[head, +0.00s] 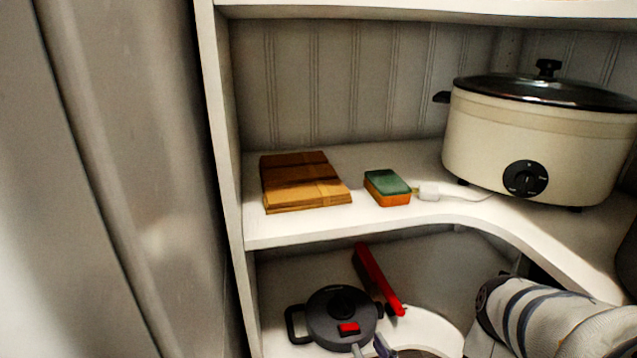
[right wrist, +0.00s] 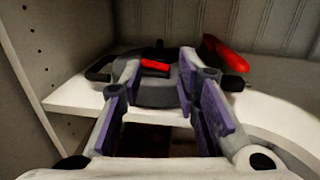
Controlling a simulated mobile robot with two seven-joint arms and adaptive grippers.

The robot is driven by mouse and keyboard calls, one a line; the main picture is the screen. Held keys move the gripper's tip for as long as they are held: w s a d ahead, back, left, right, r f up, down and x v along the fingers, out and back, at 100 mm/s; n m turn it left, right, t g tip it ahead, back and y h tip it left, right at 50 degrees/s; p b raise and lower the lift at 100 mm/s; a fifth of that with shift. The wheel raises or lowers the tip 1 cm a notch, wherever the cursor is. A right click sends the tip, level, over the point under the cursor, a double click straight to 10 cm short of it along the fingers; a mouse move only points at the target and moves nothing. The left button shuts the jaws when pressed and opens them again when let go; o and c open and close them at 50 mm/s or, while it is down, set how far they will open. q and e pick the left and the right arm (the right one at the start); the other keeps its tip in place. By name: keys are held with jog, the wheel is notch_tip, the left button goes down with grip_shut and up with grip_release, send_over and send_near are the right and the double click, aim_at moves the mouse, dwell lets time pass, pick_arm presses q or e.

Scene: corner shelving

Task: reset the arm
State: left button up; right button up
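My right gripper (right wrist: 160,70) is open in the right wrist view, with its purple-padded fingers spread apart and nothing between the pads. Its fingertips point at a dark grey lidded pot (right wrist: 160,92) with a red piece on it, just beyond or at the tips; I cannot tell whether they touch. In the head view the right gripper (head: 374,348) shows only partly at the bottom edge, in front of the pot (head: 341,318) on the lower shelf. My white right arm (head: 545,318) comes in from the lower right. My left gripper is not in view.
A red-handled item (head: 379,280) lies beside the pot. The upper shelf (head: 300,228) above holds a brown stack (head: 303,182), a green-and-orange sponge (head: 388,187) and a cream slow cooker (head: 545,150). The shelf's side wall (head: 222,150) stands to the left.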

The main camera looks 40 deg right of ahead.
jog(key=s+a+f+n+g+y+p, duration=0.1)
jog(key=a+f+n+g+y+p, duration=0.15)
jog(key=a+n, duration=0.35)
jog(key=s+a+f+n+g+y+p, duration=0.15)
jog(key=a+n+y, duration=0.25)
jog(key=a, duration=0.5)
jog(key=s+a+r+n+g+y+p, duration=0.1)
jog(key=s+a+n+g+y+p, duration=0.25)
jog(key=s+a+n+g, duration=0.55)
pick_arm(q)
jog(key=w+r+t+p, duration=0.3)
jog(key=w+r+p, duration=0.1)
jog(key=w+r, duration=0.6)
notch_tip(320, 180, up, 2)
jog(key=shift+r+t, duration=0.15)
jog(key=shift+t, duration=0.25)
pick_arm(e)
jog(key=s+d+r+n+g+h, duration=0.1)
jog(key=s+d+r+n+g, duration=0.2)
jog(key=s+d+r+n, duration=0.2)
jog(key=s+d+r+n+g+h, duration=0.2)
jog(key=s+d+r+n+g, duration=0.1)
jog(key=s+n, duration=0.8)
notch_tip(320, 180, up, 2)
jog(key=d+n, duration=0.1)
jog(key=n, duration=0.3)
jog(key=shift+s+d+r+n, duration=0.15)
jog(key=shift+s+d+n, duration=0.15)
jog(key=shift+d+n, duration=0.1)
